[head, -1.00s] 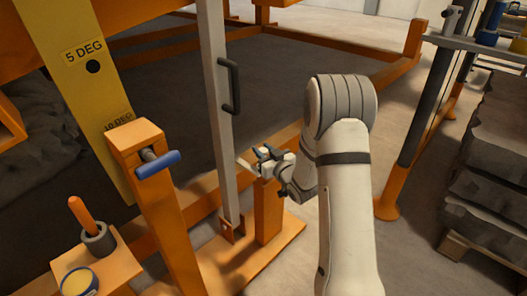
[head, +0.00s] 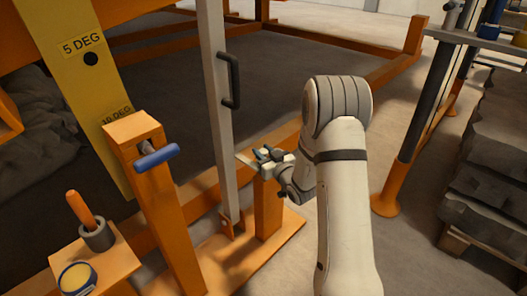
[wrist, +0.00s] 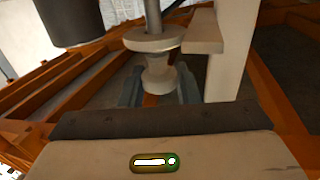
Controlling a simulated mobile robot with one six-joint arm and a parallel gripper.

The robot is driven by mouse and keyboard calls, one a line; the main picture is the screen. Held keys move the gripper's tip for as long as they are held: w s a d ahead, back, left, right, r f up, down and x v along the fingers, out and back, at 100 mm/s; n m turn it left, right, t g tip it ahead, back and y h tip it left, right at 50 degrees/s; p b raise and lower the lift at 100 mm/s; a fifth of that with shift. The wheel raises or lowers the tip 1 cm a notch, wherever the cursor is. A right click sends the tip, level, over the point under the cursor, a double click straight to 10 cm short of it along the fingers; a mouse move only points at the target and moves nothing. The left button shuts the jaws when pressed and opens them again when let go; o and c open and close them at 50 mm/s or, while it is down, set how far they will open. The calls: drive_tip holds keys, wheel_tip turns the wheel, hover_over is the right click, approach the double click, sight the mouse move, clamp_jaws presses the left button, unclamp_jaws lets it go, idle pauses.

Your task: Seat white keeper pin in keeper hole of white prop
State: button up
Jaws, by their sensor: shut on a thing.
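The white prop (head: 219,125) stands upright left of my arm, with a dark handle on it. In the wrist view the prop (wrist: 232,55) fills the upper right, and a pale tab juts from its side. My gripper (head: 262,156) is beside the prop, over a short orange post. In the wrist view my gripper (wrist: 158,92) is shut on the pale knob of the white keeper pin (wrist: 155,72). The pin's round flange is close to the tab; I cannot tell if they touch. Its shaft points away from me. The keeper hole is not visible.
An orange post with a blue-handled pin (head: 157,157) stands to the left, before a yellow angle plate (head: 75,60). A small orange shelf holds an orange-handled tool (head: 82,210) and a yellow-topped tin (head: 77,278). Stacked sacks (head: 490,160) stand at right.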

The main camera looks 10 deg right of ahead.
drive_tip(key=shift+f, duration=0.1)
drive_tip(key=o, duration=1.1)
drive_tip(key=shift+c, duration=0.2)
drive_tip(key=p+v, duration=0.2)
drive_tip(key=v, duration=0.5)
drive_tip(key=shift+s+d, duration=0.15)
drive_tip(key=shift+s, duration=0.25)
